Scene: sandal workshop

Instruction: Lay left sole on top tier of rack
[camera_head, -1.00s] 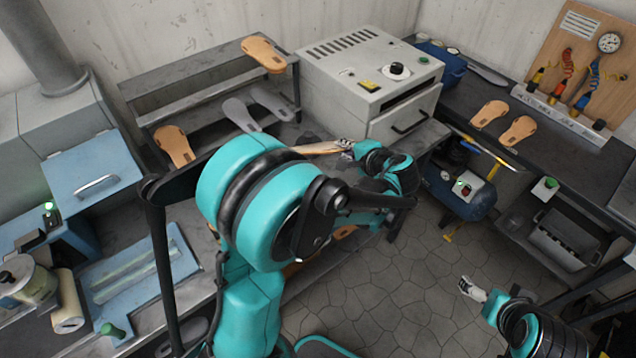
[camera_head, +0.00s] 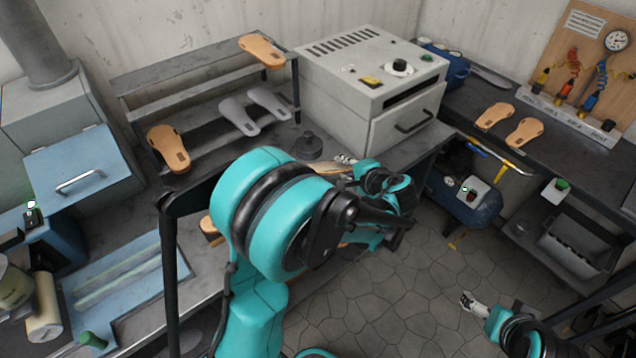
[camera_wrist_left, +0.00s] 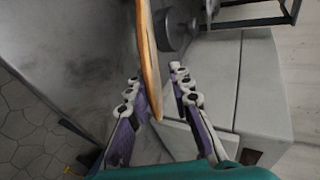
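My left gripper (camera_head: 345,160) is shut on a tan sole (camera_wrist_left: 149,55), which stands edge-on between its fingers (camera_wrist_left: 158,88) in the left wrist view. In the head view my arm hides most of this held sole, which is above the bench beside the grey machine. The dark grey rack (camera_head: 150,78) stands against the wall at left. A tan sole (camera_head: 262,50) lies at the right end of its top tier. Another tan sole (camera_head: 168,150) lies lower at the left, with two grey soles (camera_head: 240,115) lower in the middle. My right gripper (camera_head: 470,302) is over the floor, too small to judge.
The grey machine (camera_head: 365,85) stands right of the rack. A dark round post (camera_head: 308,146) stands on the bench in front of the rack. The top tier left of its sole is clear. Two tan soles (camera_head: 494,116) lie on the right bench.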

